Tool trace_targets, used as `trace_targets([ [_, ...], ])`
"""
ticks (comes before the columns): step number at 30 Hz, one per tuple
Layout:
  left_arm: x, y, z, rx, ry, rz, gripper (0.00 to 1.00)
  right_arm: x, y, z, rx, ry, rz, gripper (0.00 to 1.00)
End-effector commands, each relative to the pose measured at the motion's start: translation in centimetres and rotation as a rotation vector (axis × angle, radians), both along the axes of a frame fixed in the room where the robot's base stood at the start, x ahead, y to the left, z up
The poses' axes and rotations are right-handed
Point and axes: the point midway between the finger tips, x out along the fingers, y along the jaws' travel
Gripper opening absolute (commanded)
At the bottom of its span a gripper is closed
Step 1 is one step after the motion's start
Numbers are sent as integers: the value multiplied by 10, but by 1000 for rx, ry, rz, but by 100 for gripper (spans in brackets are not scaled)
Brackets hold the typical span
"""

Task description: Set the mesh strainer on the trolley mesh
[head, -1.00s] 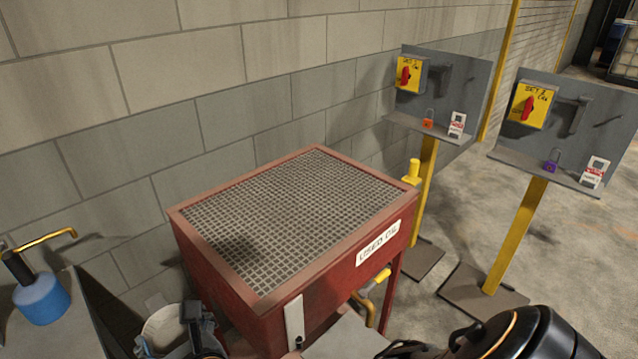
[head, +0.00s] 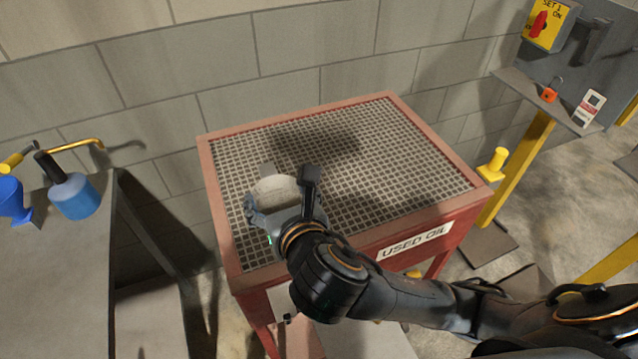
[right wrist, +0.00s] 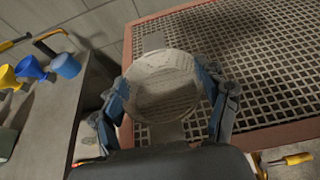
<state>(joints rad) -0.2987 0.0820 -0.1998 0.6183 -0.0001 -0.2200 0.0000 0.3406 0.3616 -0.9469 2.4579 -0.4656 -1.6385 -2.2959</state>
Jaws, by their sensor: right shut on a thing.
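The mesh strainer (head: 276,187) is a pale round mesh disc with grey tabs. It shows large in the right wrist view (right wrist: 162,85). My right gripper (head: 281,190) is shut on the strainer, with one finger at each side of its rim. It holds the strainer over the front left part of the trolley mesh (head: 400,150), a square grid in a red frame. I cannot tell whether the strainer touches the mesh, and its underside is hidden. My left gripper is not in view.
The red trolley carries a "USED OIL" label (head: 414,241). At left a grey bench (head: 90,250) holds a blue container (head: 73,196). A yellow post (head: 517,170) with a switch panel stands at right. A block wall closes the back. The mesh's right half is clear.

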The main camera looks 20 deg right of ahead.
Motion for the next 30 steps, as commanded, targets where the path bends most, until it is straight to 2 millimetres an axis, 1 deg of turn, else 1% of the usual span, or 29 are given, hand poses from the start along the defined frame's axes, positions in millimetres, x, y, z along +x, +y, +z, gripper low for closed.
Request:
trace_targets([
  [1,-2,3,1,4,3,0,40,9,-12,-7,-8,4,-8,42],
  [5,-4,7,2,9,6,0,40,31,-36,-21,-7,3,-7,42],
  [6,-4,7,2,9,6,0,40,37,-41,-28,-6,5,-5,42],
  [9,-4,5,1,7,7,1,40,47,-52,-48,-4,5,-4,42],
  [12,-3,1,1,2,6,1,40,55,-59,-61,-2,3,-2,42],
  [19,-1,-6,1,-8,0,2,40,65,-68,-76,-1,1,-3,42],
  [21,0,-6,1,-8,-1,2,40,68,-73,-86,-2,3,-1,42],
  [25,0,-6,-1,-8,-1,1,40,67,-71,-106,1,4,-2,42],
  [27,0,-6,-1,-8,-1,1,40,67,-71,-110,2,1,-1,42],
  [30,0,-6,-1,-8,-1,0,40,68,-71,-111,1,-1,0,42],
])
